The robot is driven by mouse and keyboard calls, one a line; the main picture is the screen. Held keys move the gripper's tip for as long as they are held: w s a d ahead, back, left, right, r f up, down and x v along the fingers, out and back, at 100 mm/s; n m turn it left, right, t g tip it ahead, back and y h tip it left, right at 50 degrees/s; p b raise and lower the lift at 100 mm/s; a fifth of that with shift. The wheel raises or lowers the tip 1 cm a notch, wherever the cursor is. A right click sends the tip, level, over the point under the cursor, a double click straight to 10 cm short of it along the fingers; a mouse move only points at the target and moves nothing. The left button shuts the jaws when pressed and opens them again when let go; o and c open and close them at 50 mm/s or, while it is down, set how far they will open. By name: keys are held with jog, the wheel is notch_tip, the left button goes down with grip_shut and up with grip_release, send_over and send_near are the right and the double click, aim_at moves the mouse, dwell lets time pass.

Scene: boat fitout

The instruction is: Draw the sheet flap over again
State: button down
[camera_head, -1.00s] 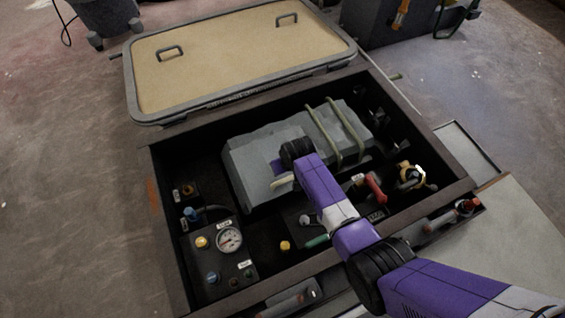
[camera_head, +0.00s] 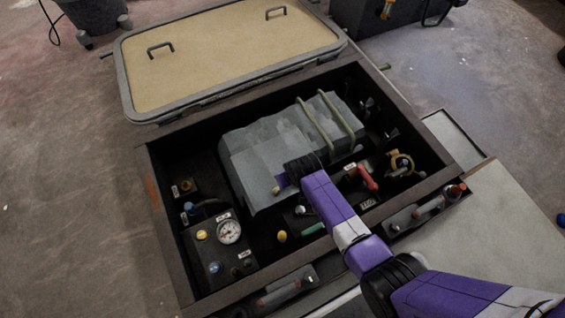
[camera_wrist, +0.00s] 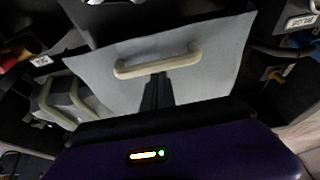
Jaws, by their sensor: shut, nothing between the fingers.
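A grey sheet (camera_head: 255,160) lies over a bulky shape inside the open dark box. In the wrist view its light grey flap (camera_wrist: 205,75) fills the middle, with a beige bar handle (camera_wrist: 158,60) across it. My gripper (camera_wrist: 157,78) is shut and empty. Its fingertips show just below the handle, in front of the flap; I cannot tell whether they touch it. In the head view my gripper (camera_head: 280,184) is at the near side of the sheet, and my wrist hides part of it.
Two pale straps (camera_head: 340,122) cross the far right of the sheet. A gauge (camera_head: 229,231), several knobs and a red-handled valve (camera_head: 367,177) crowd the box's near part. The open tan lid (camera_head: 230,55) leans at the back. Box walls (camera_head: 167,235) surround the work area.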

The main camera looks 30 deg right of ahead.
jog(key=s+p, duration=0.7)
jog(key=s, duration=0.9)
jog(key=shift+f, duration=0.1)
jog(key=shift+w, duration=0.1)
